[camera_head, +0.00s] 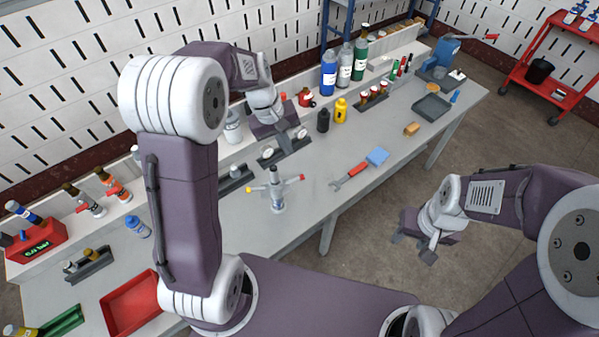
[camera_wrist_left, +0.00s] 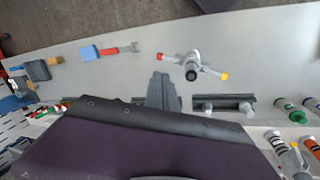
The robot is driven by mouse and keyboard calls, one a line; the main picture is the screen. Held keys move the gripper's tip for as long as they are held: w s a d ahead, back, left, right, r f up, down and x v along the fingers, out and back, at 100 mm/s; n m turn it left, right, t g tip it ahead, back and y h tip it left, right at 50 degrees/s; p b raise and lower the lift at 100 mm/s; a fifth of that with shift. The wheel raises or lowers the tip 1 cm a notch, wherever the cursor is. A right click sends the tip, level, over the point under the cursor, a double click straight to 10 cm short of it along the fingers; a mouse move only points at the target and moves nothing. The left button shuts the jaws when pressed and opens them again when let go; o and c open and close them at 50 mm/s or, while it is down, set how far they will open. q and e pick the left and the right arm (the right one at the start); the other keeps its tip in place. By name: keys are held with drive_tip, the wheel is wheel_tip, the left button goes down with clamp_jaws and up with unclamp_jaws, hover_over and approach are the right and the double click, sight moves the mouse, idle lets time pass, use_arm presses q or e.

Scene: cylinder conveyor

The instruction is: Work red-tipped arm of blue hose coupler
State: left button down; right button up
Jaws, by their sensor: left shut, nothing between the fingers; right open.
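A pale grey coupler-like fitting (camera_head: 277,192) stands upright on the table, with one red-tipped arm (camera_head: 301,177) and one yellow-tipped arm (camera_head: 250,190) spreading sideways. Its body looks grey rather than clearly blue. In the left wrist view the fitting (camera_wrist_left: 192,66) shows with its red tip (camera_wrist_left: 161,57) on the left and yellow tip (camera_wrist_left: 224,76) on the right. My left gripper (camera_head: 286,143) is shut and empty, behind the fitting and apart from it; its fingers (camera_wrist_left: 161,88) show in the wrist view. My right gripper (camera_head: 427,252) is open and empty, off the table's front edge.
A wrench with a red handle (camera_head: 356,170) and a blue block (camera_head: 377,156) lie right of the fitting. Dark racks (camera_head: 238,182) stand behind it. A yellow bottle (camera_head: 340,110) and a blue vise-like device (camera_head: 442,55) stand farther right. The table in front of the fitting is clear.

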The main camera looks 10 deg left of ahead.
sight(301, 177)
use_arm(q)
drive_tip(key=x, duration=1.3)
drive_tip(key=shift+d+f, duration=0.15)
drive_tip(key=shift+w+f, duration=0.1)
drive_tip(key=shift+f, duration=0.2)
